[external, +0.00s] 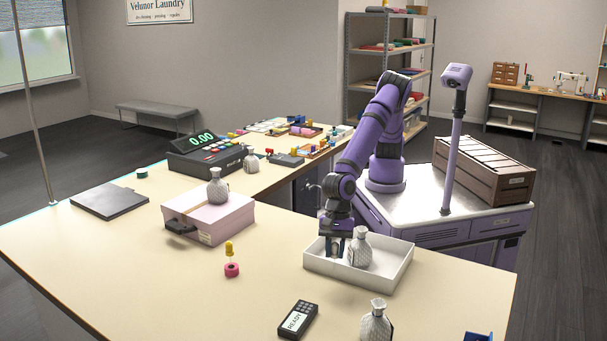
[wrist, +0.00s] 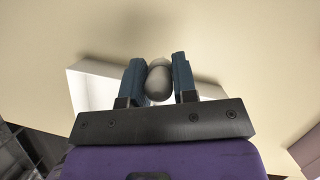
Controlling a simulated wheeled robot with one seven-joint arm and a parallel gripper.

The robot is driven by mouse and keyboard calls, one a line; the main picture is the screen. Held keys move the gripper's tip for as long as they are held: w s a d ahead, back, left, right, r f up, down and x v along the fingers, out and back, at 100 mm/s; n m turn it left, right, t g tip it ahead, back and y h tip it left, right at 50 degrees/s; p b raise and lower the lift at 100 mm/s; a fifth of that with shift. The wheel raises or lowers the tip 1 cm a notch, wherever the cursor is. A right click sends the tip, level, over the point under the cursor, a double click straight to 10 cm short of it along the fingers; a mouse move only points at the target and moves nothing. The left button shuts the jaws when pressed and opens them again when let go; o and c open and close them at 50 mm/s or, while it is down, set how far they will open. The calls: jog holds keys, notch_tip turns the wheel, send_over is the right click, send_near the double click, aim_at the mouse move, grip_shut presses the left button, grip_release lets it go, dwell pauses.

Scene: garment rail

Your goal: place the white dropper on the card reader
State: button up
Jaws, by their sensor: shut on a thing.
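My gripper (external: 335,250) points down at the left part of the white tray (external: 385,273). In the wrist view its two blue fingers (wrist: 159,82) are shut on a pale, rounded bulb, the white dropper (wrist: 159,78). The dropper's lower part is hidden from the wrist view. In the external view the dropper is mostly hidden by the fingers, and I cannot tell whether it touches the tray. The card reader (external: 298,319), dark with a lit screen saying READY, lies on the table's front part, in front and left of the tray.
A patterned grey bottle (external: 360,249) stands in the tray right beside my gripper. Another bottle (external: 376,322) stands right of the card reader. A pink box (external: 210,220) is further left. The table between is clear.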

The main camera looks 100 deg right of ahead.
jog(key=shift+w+a+f, duration=0.8)
jog(key=shift+w+a, duration=0.7)
jog(key=shift+w, duration=0.3)
jog(key=shift+w+a+f, duration=0.8)
jog(key=shift+w+a, duration=0.7)
jog(key=shift+w, duration=0.35)
jog(key=shift+w+a+f, duration=0.8)
jog(key=shift+w+a, duration=0.7)
jog(key=shift+w, duration=0.3)
jog(key=shift+f, duration=0.1)
jog(key=o, duration=0.9)
jog(key=v, duration=1.2)
